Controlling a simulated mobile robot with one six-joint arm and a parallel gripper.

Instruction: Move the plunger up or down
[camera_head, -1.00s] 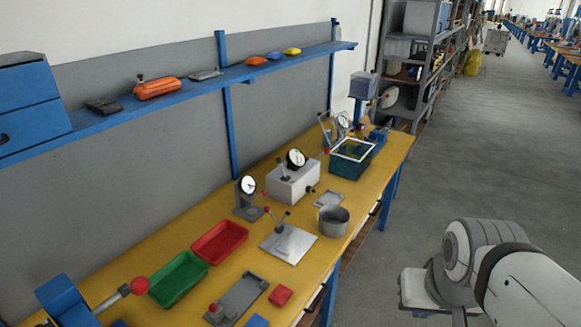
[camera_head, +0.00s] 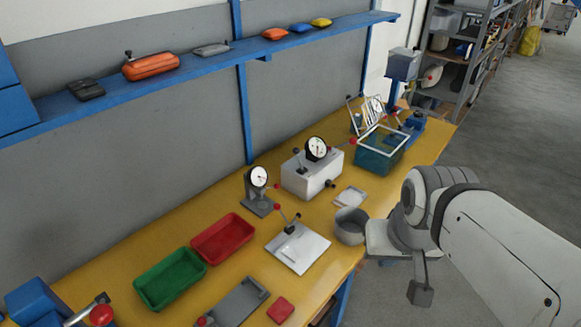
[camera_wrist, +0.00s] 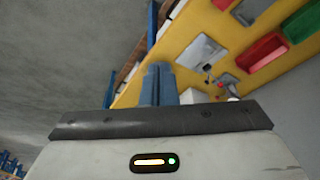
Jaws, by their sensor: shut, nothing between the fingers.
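My gripper (camera_head: 421,293) hangs at the right, in front of the table edge, apart from everything on the table. Its fingers (camera_wrist: 159,85) are together and empty in the wrist view. I cannot tell which part is the plunger. A grey plate with a red-knobbed lever (camera_head: 297,247) lies mid-table; a similar plate shows in the wrist view (camera_wrist: 202,50). Behind it stand a small dial gauge on a stand (camera_head: 258,184) and a light grey box with a dial (camera_head: 312,176) and dark-knobbed side parts.
A grey pot (camera_head: 350,226) stands near the front edge of the yellow table (camera_head: 203,287). Red (camera_head: 223,238) and green (camera_head: 170,278) trays lie left. A teal bin (camera_head: 380,155) stands at the far end. A blue shelf (camera_head: 205,66) runs above. Bare floor lies at right.

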